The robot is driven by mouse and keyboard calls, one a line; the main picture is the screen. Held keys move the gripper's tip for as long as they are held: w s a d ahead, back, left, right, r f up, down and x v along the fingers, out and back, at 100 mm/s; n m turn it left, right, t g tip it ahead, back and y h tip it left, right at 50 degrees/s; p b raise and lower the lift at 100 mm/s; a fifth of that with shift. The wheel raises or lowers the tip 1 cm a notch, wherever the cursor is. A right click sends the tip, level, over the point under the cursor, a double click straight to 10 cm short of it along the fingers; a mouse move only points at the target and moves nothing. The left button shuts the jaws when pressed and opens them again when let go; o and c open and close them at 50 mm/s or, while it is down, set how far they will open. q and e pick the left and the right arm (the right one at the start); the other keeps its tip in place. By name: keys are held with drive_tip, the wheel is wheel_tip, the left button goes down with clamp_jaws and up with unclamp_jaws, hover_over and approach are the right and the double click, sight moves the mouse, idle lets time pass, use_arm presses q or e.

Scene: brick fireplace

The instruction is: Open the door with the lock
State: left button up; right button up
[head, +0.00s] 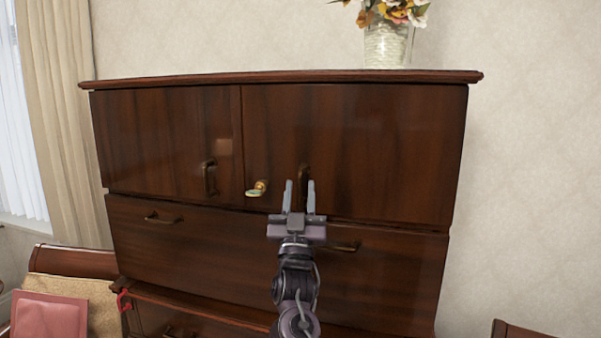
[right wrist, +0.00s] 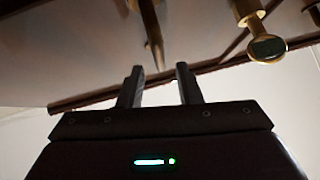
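A dark wooden cabinet has two closed upper doors. The right door (head: 365,140) carries a brass lock with a key (head: 258,188) near its left edge, and an upright brass handle (head: 304,175). The lock's key (right wrist: 267,47) and the handle (right wrist: 151,30) also show in the right wrist view. My right gripper (head: 300,190) is open and empty, its fingers pointing up close to the handle and partly covering its lower end. I cannot tell whether they touch it. The key is a little left of the fingers in the head view. My left gripper is out of view.
The left door (head: 160,140) has its own upright handle (head: 209,178). Below are closed drawers with brass pulls (head: 163,219). A glass vase of flowers (head: 388,45) stands on top. A chair with a pink cushion (head: 50,315) is at the lower left, another chair (head: 520,330) at the lower right.

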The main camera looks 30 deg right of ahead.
sight(300, 184)
drive_tip(key=p+x, duration=0.1)
drive_tip(key=x, duration=0.2)
drive_tip(key=shift+w+d, duration=0.15)
drive_tip(key=shift+w, duration=0.05)
drive_tip(key=shift+c, duration=0.2)
drive_tip(key=shift+s, duration=0.1)
clamp_jaws()
